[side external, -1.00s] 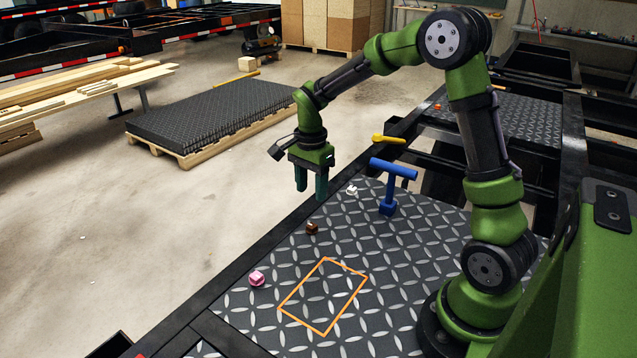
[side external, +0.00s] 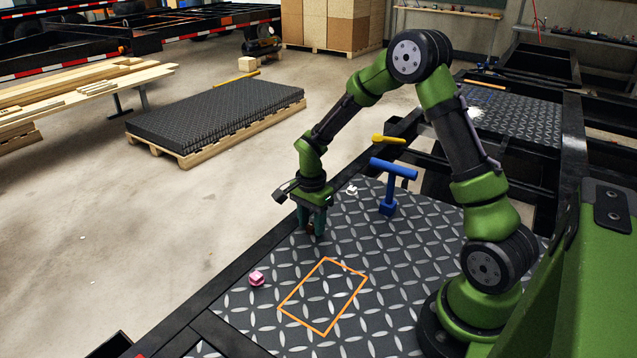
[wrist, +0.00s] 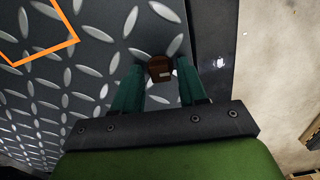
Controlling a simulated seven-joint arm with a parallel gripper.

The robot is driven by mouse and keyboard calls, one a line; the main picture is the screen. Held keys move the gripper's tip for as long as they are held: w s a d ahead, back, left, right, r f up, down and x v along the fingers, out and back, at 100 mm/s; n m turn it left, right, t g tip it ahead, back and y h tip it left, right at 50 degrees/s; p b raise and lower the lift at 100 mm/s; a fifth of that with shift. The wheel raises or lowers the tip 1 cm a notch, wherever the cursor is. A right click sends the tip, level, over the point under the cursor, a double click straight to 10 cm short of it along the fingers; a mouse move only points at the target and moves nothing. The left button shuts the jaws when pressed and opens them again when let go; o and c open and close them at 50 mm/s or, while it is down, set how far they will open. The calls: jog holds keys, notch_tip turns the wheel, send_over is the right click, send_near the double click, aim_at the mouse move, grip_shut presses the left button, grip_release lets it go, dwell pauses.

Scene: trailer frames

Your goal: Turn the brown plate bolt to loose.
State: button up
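The brown plate bolt (wrist: 160,69) sits on the dark diamond-pattern plate (side external: 355,255), near the plate's edge, with a pale mark on its top. My gripper (side external: 312,230) points down over it. In the wrist view my gripper (wrist: 160,70) has one finger on either side of the bolt, with a narrow gap showing at each side, so it looks open around the bolt. In the side view the fingers hide most of the bolt.
A pink bolt (side external: 257,278) and a white bolt (side external: 351,189) stand along the same plate edge. A blue T-handled tool (side external: 389,190) stands upright on the plate. An orange outline (side external: 347,308) marks an empty area. A yellow handle (side external: 388,139) lies behind.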

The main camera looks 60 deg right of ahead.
grip_shut()
